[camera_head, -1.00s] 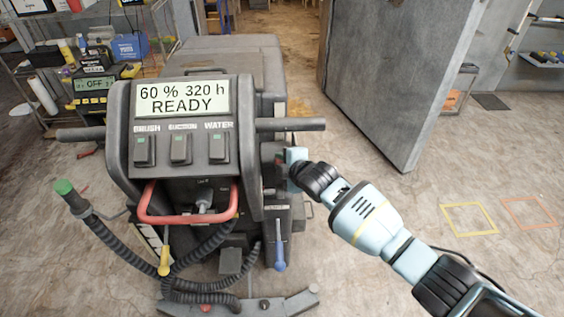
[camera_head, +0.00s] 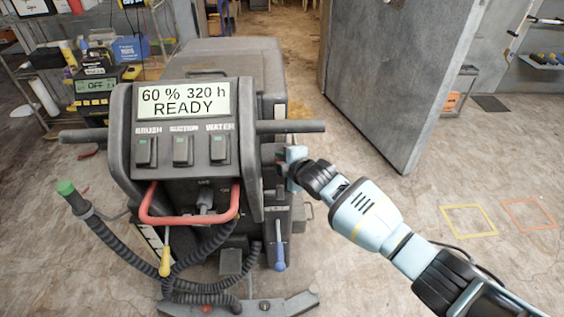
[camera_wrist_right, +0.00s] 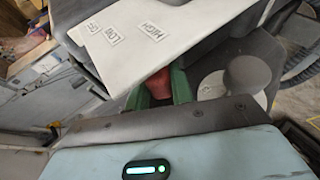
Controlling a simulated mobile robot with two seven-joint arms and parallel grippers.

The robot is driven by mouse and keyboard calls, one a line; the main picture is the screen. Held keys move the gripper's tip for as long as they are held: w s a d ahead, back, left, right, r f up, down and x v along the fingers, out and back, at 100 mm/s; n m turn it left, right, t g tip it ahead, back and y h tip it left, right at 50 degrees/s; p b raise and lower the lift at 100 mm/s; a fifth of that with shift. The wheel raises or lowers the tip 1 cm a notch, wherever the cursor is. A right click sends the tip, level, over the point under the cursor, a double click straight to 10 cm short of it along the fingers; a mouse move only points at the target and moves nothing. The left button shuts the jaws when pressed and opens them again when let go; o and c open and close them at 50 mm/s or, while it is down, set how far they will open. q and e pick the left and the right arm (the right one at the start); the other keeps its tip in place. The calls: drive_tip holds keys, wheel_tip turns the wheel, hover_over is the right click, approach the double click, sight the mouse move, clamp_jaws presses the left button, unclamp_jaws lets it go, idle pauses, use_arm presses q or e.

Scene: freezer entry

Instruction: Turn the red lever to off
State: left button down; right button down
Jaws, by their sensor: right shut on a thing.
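The red lever (camera_wrist_right: 158,83) shows in the right wrist view as a small red piece below the edge of a white label plate (camera_wrist_right: 160,48). The plate carries the words OFF, LOW and HIGH, seen upside down. My right gripper (camera_wrist_right: 159,93) is shut on the red lever, its green fingers on either side. In the head view my right gripper (camera_head: 284,164) is at the right flank of the grey floor-cleaning machine (camera_head: 250,185), where the lever itself is hidden. I cannot tell which word the lever points to. My left gripper is not in view.
The machine's screen (camera_head: 181,102) reads 60 % 320 h READY. A red loop handle (camera_head: 190,221), dark side bars and hoses are on its front. A blue-handled lever (camera_head: 280,255) hangs below my gripper. A grey door (camera_head: 395,85) stands behind; the floor at right is mostly clear.

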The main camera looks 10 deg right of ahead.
drive_tip(key=shift+w+d+r, duration=0.1)
drive_tip(key=shift+w+r, duration=0.25)
drive_tip(key=shift+r, duration=0.35)
drive_tip(key=shift+w+r, duration=0.35)
drive_tip(key=shift+r, duration=0.3)
drive_tip(key=c, duration=1.3)
unclamp_jaws()
drive_tip(key=shift+f, duration=0.15)
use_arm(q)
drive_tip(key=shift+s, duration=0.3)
use_arm(e)
drive_tip(key=shift+o, duration=0.3)
drive_tip(key=shift+s+f, duration=0.1)
drive_tip(key=shift+f, duration=0.15)
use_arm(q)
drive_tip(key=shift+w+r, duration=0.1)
use_arm(e)
drive_tip(key=shift+s+r, duration=0.1)
drive_tip(key=shift+s, duration=0.1)
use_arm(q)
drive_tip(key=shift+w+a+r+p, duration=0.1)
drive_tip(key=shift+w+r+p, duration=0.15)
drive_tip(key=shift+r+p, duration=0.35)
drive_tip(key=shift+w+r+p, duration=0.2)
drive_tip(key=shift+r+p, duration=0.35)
use_arm(e)
drive_tip(key=v, duration=0.7)
drive_tip(key=shift+s+d, duration=0.15)
